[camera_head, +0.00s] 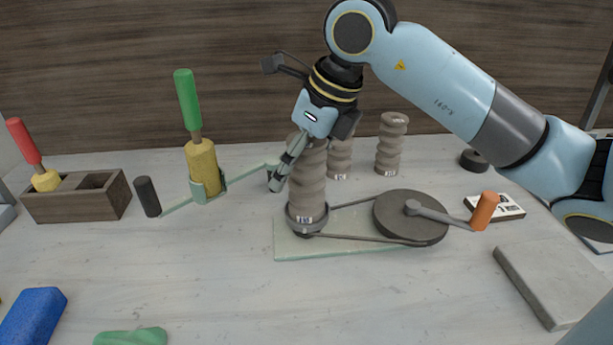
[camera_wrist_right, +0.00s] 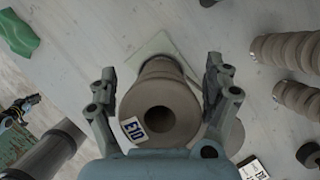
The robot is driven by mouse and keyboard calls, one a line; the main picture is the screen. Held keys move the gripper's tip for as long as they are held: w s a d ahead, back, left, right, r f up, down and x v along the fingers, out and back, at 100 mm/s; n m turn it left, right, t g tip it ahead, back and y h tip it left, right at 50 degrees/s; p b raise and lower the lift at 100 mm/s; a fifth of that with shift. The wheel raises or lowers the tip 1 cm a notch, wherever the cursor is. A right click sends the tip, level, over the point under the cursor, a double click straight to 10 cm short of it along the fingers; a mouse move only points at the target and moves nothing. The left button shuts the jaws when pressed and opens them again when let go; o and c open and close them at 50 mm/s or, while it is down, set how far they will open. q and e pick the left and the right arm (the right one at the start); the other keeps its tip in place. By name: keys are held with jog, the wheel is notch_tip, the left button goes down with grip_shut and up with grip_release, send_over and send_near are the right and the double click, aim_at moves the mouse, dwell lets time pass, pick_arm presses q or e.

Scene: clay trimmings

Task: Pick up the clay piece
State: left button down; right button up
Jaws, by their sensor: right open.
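The clay piece (camera_head: 307,175) is a tall, ribbed, grey-brown column standing upright in a dark cup on the pale green board of a hand-cranked turntable. In the right wrist view, the clay piece (camera_wrist_right: 160,110) shows a round hole in its near end and a white label reading E10. My right gripper (camera_head: 303,155) is at the upper part of the column, with one finger visible along its left side. In the wrist view, my right gripper (camera_wrist_right: 161,75) is open, its fingers on either side of the column, with no clear contact.
Two similar ribbed columns (camera_head: 340,157) (camera_head: 391,144) stand behind. A dark wheel (camera_head: 411,218) with an orange-handled crank is right of the column. A green-handled tool (camera_head: 188,100) stands left, near a wooden holder (camera_head: 75,203). A grey slab (camera_head: 556,283) lies right. The front middle is clear.

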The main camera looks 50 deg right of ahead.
grip_shut()
dwell(0.6)
jog(key=shift+r, duration=0.15)
